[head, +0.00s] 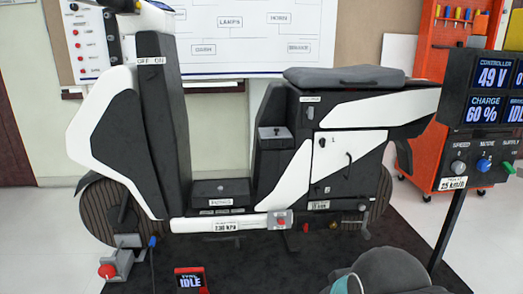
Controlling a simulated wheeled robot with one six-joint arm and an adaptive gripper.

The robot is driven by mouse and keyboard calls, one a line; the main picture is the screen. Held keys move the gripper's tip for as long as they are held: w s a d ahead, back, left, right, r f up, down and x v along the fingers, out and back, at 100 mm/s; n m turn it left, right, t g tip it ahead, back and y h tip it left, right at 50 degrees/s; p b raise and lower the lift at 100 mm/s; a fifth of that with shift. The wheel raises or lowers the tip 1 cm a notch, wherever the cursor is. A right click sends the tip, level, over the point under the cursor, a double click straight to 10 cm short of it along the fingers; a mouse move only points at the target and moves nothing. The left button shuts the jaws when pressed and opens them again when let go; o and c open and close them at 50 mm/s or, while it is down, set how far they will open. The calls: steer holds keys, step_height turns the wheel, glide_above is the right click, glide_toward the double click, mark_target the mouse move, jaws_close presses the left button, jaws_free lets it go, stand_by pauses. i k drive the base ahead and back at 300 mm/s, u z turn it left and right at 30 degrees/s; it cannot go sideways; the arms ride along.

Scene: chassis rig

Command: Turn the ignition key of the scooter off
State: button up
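The white and black scooter (345,110) stands side-on on a dark mat, its front to the left. A small label reading "OFF ON" (150,61) sits high on the dark inner face of the front column (160,120), just below the handlebar area. The ignition key is too small to make out at this label, so its position cannot be told. The handlebar is partly cut off by the top edge. My gripper is not in view; a rounded grey piece at the bottom right looks like part of my arm.
A display stand (490,110) with knobs stands at the right, in front of an orange tool cabinet (440,165). A small red meter reading "IDLE" (190,281) is at the bottom. A grey clamp with a red knob (108,270) is by the front wheel. Floor left is clear.

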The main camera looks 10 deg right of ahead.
mark_target(151, 74)
steer(key=k, duration=0.65)
steer(key=u, duration=0.65)
steer(key=i, duration=0.5)
steer(key=u, duration=0.85)
steer(key=i, duration=0.75)
steer(key=z, duration=0.7)
steer(key=i, duration=0.65)
steer(key=z, duration=0.8)
